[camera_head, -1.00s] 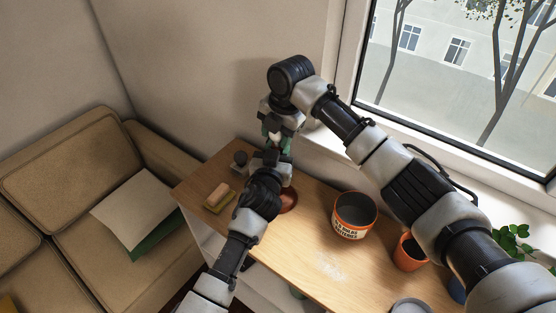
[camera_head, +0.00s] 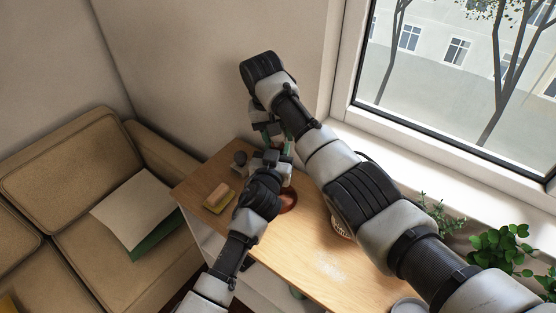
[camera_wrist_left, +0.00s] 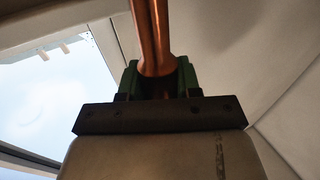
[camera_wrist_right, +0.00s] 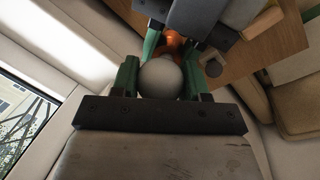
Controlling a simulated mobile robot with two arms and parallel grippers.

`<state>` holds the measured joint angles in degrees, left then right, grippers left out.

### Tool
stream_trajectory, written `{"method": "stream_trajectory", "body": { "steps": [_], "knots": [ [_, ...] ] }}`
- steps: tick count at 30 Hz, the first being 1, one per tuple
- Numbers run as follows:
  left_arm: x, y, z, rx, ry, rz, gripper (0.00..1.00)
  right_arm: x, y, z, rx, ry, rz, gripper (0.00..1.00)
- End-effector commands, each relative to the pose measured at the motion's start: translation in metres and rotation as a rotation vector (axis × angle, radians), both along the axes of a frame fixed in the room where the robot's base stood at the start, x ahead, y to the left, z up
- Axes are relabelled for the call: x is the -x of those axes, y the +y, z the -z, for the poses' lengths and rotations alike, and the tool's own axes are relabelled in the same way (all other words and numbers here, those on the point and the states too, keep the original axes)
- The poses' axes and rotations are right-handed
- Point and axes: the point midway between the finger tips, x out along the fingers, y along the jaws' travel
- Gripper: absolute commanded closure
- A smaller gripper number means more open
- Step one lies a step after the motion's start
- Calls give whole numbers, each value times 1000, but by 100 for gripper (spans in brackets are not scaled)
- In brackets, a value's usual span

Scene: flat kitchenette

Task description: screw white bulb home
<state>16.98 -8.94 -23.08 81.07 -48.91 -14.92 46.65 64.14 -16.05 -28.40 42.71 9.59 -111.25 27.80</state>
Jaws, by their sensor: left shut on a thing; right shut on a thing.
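The white bulb (camera_wrist_right: 160,79) shows in the right wrist view, between the green fingers of my right gripper (camera_wrist_right: 165,75), which is shut on it. An orange-copper part of the lamp (camera_wrist_right: 172,42) lies just beyond the bulb; whether the bulb's base sits in it is hidden. In the left wrist view my left gripper (camera_wrist_left: 157,75) is shut on the copper lamp stem (camera_wrist_left: 153,35). In the head view the round reddish lamp base (camera_head: 288,199) stands on the table, and both grippers meet above it, the right (camera_head: 277,137) over the left (camera_head: 272,160). The bulb is hidden there.
A yellow sponge with a pinkish block (camera_head: 218,197) and a small dark round object (camera_head: 240,158) lie left of the lamp on the wooden table (camera_head: 310,240). Green plants (camera_head: 500,245) stand at the right by the window. My right arm covers much of the table's right side.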

Motion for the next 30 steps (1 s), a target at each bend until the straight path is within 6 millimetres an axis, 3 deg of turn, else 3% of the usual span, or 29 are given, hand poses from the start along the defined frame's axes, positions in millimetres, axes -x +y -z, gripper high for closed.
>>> {"method": "stream_trajectory", "body": {
  "steps": [9,15,21,29,30],
  "knots": [
    [2,-2,1,-1,1,3,100,-2,-2,-2,-2,-7,825,84],
    [1,-1,1,-1,1,3,100,-1,-3,-1,-2,-9,1258,84],
    [1,-1,1,-1,1,3,100,-1,-4,-1,-1,-12,1445,84],
    [2,-1,1,-1,0,3,100,-2,-5,-2,0,-14,1455,84],
    [2,-1,1,-1,0,3,100,-2,-5,-2,0,-14,1455,54]
  ]
}}
